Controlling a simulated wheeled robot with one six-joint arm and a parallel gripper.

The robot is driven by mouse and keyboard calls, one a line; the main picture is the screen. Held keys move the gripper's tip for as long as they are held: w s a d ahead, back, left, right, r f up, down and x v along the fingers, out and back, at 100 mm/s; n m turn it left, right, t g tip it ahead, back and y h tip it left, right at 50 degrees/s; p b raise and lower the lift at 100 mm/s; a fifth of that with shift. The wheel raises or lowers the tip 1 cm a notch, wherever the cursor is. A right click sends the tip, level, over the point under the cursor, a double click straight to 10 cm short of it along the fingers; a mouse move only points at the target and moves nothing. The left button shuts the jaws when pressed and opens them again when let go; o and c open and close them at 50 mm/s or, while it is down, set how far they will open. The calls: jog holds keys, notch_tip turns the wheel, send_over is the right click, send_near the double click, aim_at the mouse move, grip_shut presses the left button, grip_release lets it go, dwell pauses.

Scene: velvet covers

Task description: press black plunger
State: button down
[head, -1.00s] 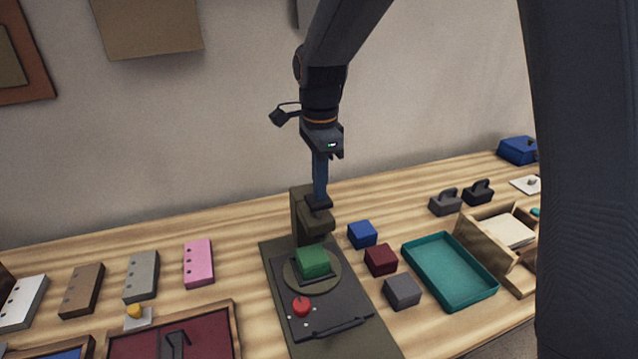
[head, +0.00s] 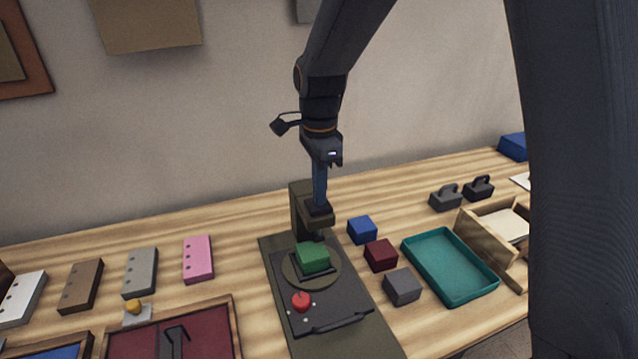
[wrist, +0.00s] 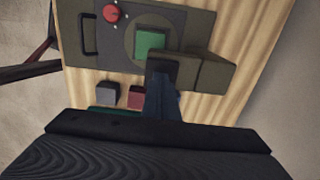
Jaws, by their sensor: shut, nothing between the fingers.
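The black plunger (head: 319,208) sits on the overhanging arm of an olive press stand (head: 301,200). My gripper (head: 320,203) points straight down with its blue fingers shut, and its tips appear to touch the plunger's top. The plunger cap sits low, close to the stand's arm. A green block (head: 312,256) rests on the round plate below, and a dark part hangs under the arm near it. In the wrist view my fingers (wrist: 158,82) reach over the stand's arm and hide the plunger; the green block (wrist: 149,42) shows beyond.
A red button (head: 301,301) and a black handle (head: 338,326) are on the stand's base. Blue (head: 362,229), maroon (head: 381,255) and grey (head: 402,286) blocks stand to the right, beside a teal tray (head: 487,293). Table left of the stand is partly clear.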

notch_tip(320, 180, up, 4)
jog(key=p, duration=0.4)
jog(key=shift+s+r, duration=0.1)
jog(key=shift+r, duration=0.05)
notch_tip(320, 180, up, 10)
jog(key=b, duration=0.3)
jog(key=shift+f, duration=0.2)
